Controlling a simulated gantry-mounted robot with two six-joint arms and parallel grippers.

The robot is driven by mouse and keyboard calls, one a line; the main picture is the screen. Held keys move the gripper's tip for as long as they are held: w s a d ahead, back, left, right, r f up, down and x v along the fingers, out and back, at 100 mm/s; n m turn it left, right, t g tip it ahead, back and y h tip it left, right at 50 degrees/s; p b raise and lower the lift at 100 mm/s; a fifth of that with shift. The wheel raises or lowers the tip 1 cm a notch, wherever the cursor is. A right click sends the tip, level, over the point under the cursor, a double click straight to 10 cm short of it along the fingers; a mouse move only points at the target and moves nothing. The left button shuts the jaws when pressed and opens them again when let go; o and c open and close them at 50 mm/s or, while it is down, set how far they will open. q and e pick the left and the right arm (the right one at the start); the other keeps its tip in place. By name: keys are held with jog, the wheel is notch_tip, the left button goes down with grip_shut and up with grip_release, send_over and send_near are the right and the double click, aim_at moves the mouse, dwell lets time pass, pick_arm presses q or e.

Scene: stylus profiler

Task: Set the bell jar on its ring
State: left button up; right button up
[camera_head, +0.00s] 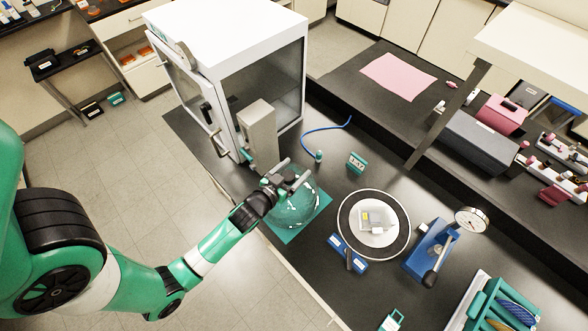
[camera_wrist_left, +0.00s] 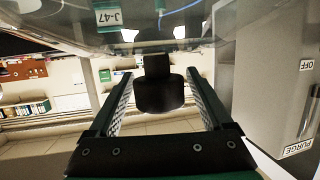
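The clear, green-tinted bell jar (camera_head: 296,210) stands on a teal mat (camera_head: 284,236) in the head view. My left gripper (camera_head: 290,178) is at its top. In the left wrist view the fingers are open on either side of the jar's black knob (camera_wrist_left: 158,92), with a gap visible on each side. The jar's glass (camera_wrist_left: 225,25), with a J-47 label, fills the top of that view. The round black ring (camera_head: 401,226) with a white rim lies to the right of the jar, around a pale plate (camera_head: 377,238) bearing a small grey part. My right gripper is not in view.
A white cabinet (camera_head: 225,30) and grey post (camera_head: 259,135) stand close behind the left gripper. A blue tool (camera_head: 347,254), a blue gauge stand (camera_head: 428,250) and a small teal block (camera_head: 356,162) surround the ring. Bare black bench lies between jar and ring.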

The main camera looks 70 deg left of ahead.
pick_arm(q)
jog(key=shift+r, duration=0.15)
jog(key=b+v, duration=0.2)
jog(key=v, duration=0.9)
jog(key=shift+s, duration=0.2)
jog(key=shift+s+d+r, duration=0.15)
jog(key=shift+s+d, duration=0.05)
jog(key=shift+s, duration=0.05)
